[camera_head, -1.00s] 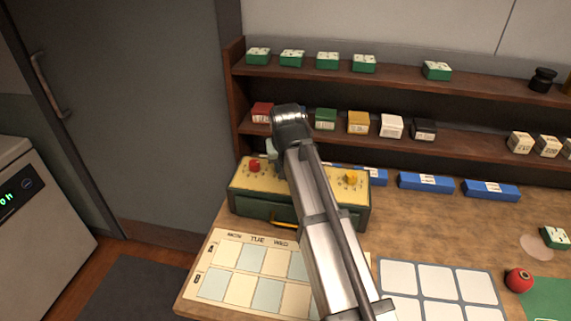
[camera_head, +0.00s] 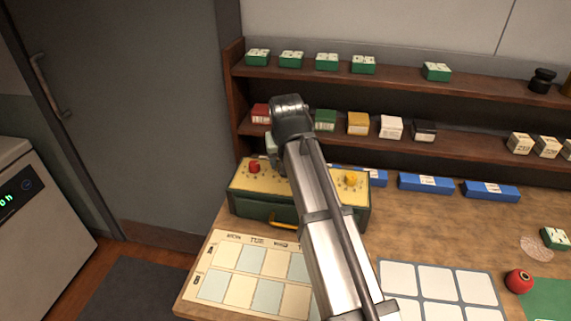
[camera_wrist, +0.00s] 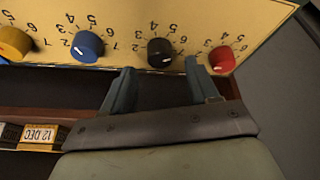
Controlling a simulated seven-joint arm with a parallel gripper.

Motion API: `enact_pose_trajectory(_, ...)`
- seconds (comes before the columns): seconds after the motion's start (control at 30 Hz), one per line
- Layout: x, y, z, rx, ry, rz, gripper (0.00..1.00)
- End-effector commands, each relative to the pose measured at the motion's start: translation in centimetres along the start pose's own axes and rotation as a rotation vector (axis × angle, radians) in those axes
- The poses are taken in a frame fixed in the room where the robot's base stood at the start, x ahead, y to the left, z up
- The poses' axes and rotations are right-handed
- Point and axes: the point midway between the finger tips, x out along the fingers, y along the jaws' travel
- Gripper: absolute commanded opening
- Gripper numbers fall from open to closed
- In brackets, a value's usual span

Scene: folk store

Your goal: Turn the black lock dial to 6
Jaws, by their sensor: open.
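The black lock dial (camera_wrist: 160,52) sits on the cream top of a green box (camera_head: 262,208). In the wrist view its white pointer mark is on the side nearest my gripper, toward the lower right, away from the numerals at the top; the exact number cannot be told. My gripper (camera_wrist: 159,65) is open, with one finger on each side of the black dial and visible gaps between. The right finger is between the black dial and the red dial (camera_wrist: 222,60). In the head view my arm hides the black dial and fingers.
The blue dial (camera_wrist: 87,46) and yellow dial (camera_wrist: 12,42) are in the same row. A shelf (camera_head: 390,78) with small boxes stands behind the green box. Blue boxes (camera_head: 426,183) lie on the counter to the right. A calendar sheet (camera_head: 226,254) lies in front.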

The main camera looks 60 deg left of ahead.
Motion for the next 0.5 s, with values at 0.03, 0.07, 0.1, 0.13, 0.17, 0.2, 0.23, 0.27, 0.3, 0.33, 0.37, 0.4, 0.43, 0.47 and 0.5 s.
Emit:
enact_pose_trajectory(0.03, -1.0, 0.0, 0.0, 0.0, 0.001, 0.0, 0.59)
enact_pose_trajectory(0.07, -1.5, 0.0, 0.0, 0.0, 0.002, 0.0, 0.59)
enact_pose_trajectory(0.1, -2.2, 0.0, 0.0, 0.0, 0.003, 0.0, 0.59)
enact_pose_trajectory(0.13, -2.8, 0.0, 0.0, 0.0, 0.002, 0.0, 0.59)
enact_pose_trajectory(0.17, -3.3, 0.0, 0.0, 0.0, 0.001, 0.0, 0.59)
enact_pose_trajectory(0.2, -4.0, 0.0, 0.0, 0.0, 0.002, 0.0, 0.59)
enact_pose_trajectory(0.23, -4.5, 0.0, -0.1, 0.0, 0.003, 0.0, 0.59)
enact_pose_trajectory(0.27, -5.0, 0.0, 0.0, 0.0, 0.002, 0.0, 0.59)
enact_pose_trajectory(0.3, -5.7, 0.0, 0.0, 0.0, 0.001, 0.0, 0.59)
enact_pose_trajectory(0.33, -6.2, 0.0, -0.1, 0.0, 0.002, 0.0, 0.59)
enact_pose_trajectory(0.37, -6.7, 0.0, -0.1, 0.0, 0.003, 0.0, 0.59)
enact_pose_trajectory(0.4, -7.2, 0.0, -0.1, 0.0, 0.002, 0.0, 0.59)
enact_pose_trajectory(0.43, -7.6, 0.0, 0.0, 0.0, 0.001, 0.001, 0.59)
enact_pose_trajectory(0.47, -8.0, 0.0, 0.0, 0.0, 0.001, 0.001, 0.59)
enact_pose_trajectory(0.5, -8.5, 0.0, -0.1, 0.0, 0.002, 0.001, 0.59)
